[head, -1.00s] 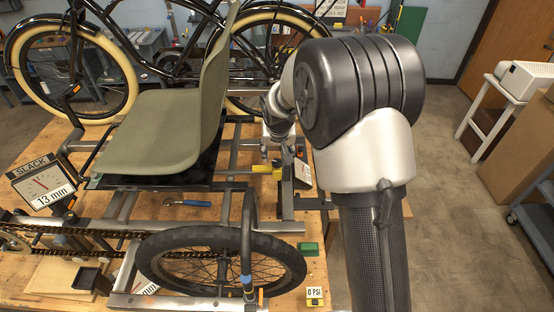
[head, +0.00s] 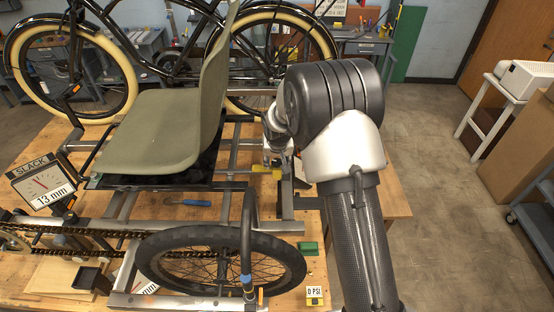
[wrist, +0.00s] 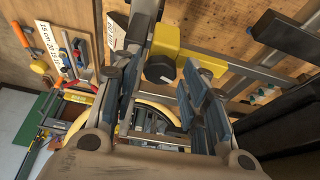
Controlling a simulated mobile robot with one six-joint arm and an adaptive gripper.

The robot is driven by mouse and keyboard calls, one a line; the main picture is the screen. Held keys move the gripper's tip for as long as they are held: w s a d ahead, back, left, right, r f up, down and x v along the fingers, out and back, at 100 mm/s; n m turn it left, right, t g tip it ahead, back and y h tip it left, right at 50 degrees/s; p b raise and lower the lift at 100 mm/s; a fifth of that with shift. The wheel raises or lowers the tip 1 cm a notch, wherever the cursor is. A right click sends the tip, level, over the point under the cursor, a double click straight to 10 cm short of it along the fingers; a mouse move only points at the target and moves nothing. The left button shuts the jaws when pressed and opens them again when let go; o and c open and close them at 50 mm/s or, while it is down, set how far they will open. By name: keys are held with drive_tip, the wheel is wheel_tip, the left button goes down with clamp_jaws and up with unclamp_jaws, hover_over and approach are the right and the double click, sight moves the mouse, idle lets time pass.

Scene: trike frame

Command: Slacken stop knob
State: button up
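A dark round knob (wrist: 158,69), likely the stop knob, sits against a yellow block (wrist: 190,58) on a grey metal rail in the wrist view. The yellow block also shows in the head view (head: 264,169), beside the frame tubes right of the seat. My gripper (wrist: 165,66) is open, its blue-grey fingers on either side of the knob in the picture. Neither finger is clearly touching it, and I cannot tell the remaining depth. In the head view my arm hides part of the gripper, and the knob is too small to make out.
The green-grey seat (head: 155,132) and frame tubes lie close to the left of my gripper. A black-tyred wheel (head: 220,267) is nearer the camera. A slack gauge (head: 42,184) reads 13 mm. A blue-handled tool (head: 190,203) lies on the wooden bench.

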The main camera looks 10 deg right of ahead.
drive_tip(key=c, duration=0.7)
drive_tip(key=shift+c, duration=0.2)
